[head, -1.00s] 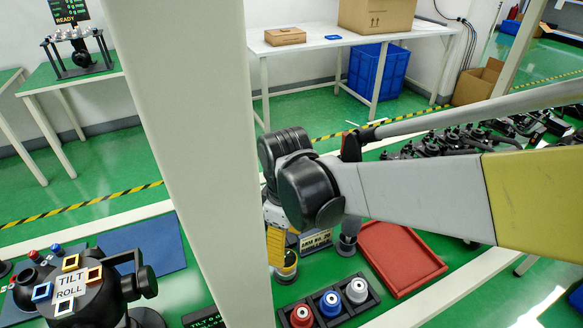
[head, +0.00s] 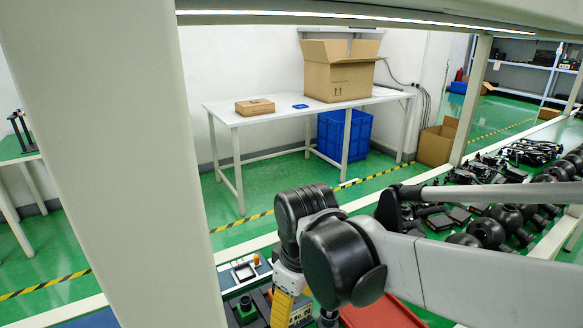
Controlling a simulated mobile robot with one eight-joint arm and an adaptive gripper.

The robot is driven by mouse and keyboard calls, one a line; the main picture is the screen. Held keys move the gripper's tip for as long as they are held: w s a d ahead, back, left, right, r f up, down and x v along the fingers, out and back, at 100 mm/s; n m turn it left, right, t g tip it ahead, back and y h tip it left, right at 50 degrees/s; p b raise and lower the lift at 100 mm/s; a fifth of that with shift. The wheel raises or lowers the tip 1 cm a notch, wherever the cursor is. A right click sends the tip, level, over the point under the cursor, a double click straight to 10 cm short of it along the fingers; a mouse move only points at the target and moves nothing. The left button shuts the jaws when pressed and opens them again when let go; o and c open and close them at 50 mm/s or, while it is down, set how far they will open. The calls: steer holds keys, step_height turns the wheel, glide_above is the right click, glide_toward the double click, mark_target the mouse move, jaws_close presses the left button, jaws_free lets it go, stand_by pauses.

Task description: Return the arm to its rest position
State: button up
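My arm reaches in from the right edge in the head view, with a light grey link and black round joints near the lower middle. Past the joints, a white and yellow part of my arm points down to the bottom edge. My gripper is cut off below the frame, so its fingers and anything in them are hidden.
A red tray (head: 385,316) lies under my arm at the bottom edge. Black parts (head: 490,215) cover the bench on the right. Behind stands a white table (head: 225,115) with an open carton (head: 340,78), a small box (head: 254,107) and a blue bin (head: 330,137) beneath. Green floor lies between.

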steer(key=s+d+r+m+t, duration=0.1)
steer(key=s+d+m+t, duration=0.2)
steer(key=d, duration=0.6)
steer(key=s+d+r+m+t, duration=0.1)
steer(key=s+d+m+t, duration=0.1)
steer(key=d+m, duration=0.6)
steer(key=shift+s+d+r+t+h, duration=0.4)
steer(key=shift+s+d, duration=0.2)
steer(key=shift+d, duration=0.65)
steer(key=shift+f, duration=0.1)
